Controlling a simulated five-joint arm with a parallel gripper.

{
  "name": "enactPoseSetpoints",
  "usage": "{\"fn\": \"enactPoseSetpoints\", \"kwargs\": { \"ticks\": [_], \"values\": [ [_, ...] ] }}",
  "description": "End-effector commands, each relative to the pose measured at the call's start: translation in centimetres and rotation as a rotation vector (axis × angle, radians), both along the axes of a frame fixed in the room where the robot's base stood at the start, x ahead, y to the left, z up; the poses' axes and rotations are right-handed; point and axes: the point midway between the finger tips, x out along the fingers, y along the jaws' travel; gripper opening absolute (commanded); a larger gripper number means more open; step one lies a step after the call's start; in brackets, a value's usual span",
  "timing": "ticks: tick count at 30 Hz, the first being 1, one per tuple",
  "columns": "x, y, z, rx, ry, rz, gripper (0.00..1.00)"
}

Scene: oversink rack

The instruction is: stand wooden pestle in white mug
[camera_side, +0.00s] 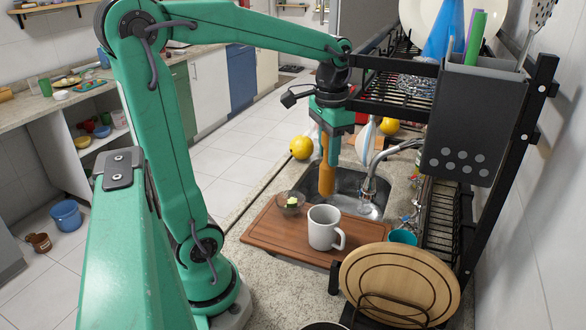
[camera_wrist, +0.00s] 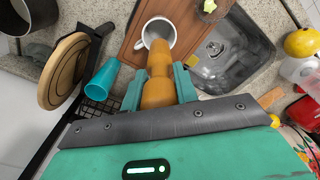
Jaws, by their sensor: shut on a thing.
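The wooden pestle (camera_side: 327,168) is orange-brown and hangs upright from my gripper (camera_side: 333,131), which is shut on its upper part. In the side view it is above and behind the mug, in front of the sink. The wrist view shows the pestle (camera_wrist: 158,75) between the fingers of my gripper (camera_wrist: 160,88), its far end overlapping the mug's near edge in the picture. The white mug (camera_side: 324,228) stands upright on the brown board, handle to the right. In the wrist view the mug (camera_wrist: 153,26) shows its open mouth, and the pestle is outside it.
The wooden board (camera_side: 270,238) also bears a small glass bowl (camera_side: 290,203). Behind are the sink (camera_side: 352,183) and a curved faucet (camera_side: 378,165). A black rack (camera_side: 500,180) rises at right. A teal cup (camera_side: 403,237) and round wooden boards (camera_side: 400,280) stand right of the mug.

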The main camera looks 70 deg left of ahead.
Motion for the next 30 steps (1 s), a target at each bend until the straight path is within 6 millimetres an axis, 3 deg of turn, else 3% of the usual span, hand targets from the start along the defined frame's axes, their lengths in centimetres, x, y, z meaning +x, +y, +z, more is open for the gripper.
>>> {"fn": "enactPoseSetpoints", "kwargs": {
  "ticks": [30],
  "values": [
    [0.0,0.0,-5.8,0.000,0.001,0.000,0.00]
  ]
}}
